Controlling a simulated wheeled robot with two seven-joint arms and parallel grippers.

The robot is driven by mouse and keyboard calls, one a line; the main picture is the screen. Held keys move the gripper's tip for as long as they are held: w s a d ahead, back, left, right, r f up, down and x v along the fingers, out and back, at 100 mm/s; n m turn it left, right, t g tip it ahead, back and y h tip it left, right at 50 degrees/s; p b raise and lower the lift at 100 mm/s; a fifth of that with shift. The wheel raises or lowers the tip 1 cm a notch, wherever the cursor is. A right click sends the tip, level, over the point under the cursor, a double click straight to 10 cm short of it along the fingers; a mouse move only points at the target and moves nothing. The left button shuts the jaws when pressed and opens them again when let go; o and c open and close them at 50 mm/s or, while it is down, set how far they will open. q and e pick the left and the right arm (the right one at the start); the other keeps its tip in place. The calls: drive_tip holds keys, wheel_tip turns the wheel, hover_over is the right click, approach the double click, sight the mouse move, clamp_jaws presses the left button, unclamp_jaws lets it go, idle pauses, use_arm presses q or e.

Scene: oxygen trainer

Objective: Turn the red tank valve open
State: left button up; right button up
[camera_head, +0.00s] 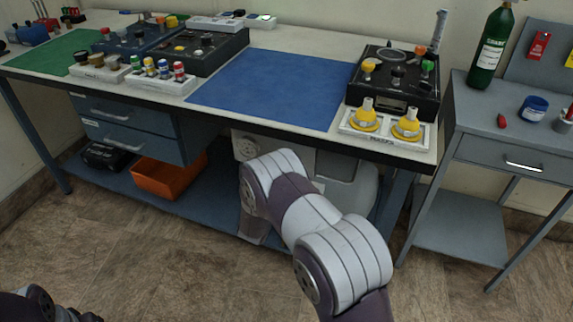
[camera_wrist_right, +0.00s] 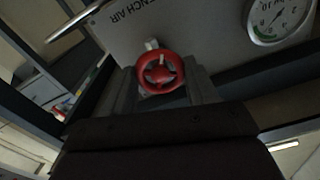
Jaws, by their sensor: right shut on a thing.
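The red tank valve (camera_wrist_right: 160,74) is a small spoked handwheel, seen in the right wrist view in front of a grey tank (camera_wrist_right: 185,35) lettered "BENCH AIR". My right gripper (camera_wrist_right: 163,88) is shut on the wheel, with a grey finger on each side of it. In the head view my right arm reaches under the workbench, and its gripper and the valve are hidden there. The pale tank (camera_head: 360,192) shows partly under the bench behind my arm. My left gripper is not seen; only part of my left arm shows at the lower left corner.
A round gauge (camera_wrist_right: 278,18) sits beside the lettering. The workbench's blue mat (camera_head: 275,88) lies above my right arm. An orange bin (camera_head: 168,178) stands on the lower shelf to the left. A grey side table (camera_head: 510,148) with a green bottle (camera_head: 491,48) stands at right.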

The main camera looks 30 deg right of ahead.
drive_tip(key=shift+n+p, duration=1.3)
drive_tip(key=shift+n, duration=1.6)
drive_tip(key=shift+f, duration=0.1)
drive_tip(key=o, duration=1.1)
drive_tip(key=shift+c, duration=0.2)
drive_tip(key=p+v, duration=0.1)
drive_tip(key=v, duration=1.1)
drive_tip(key=shift+s+a+p, duration=0.25)
drive_tip(key=shift+a+p, duration=0.05)
drive_tip(key=shift+p, duration=0.05)
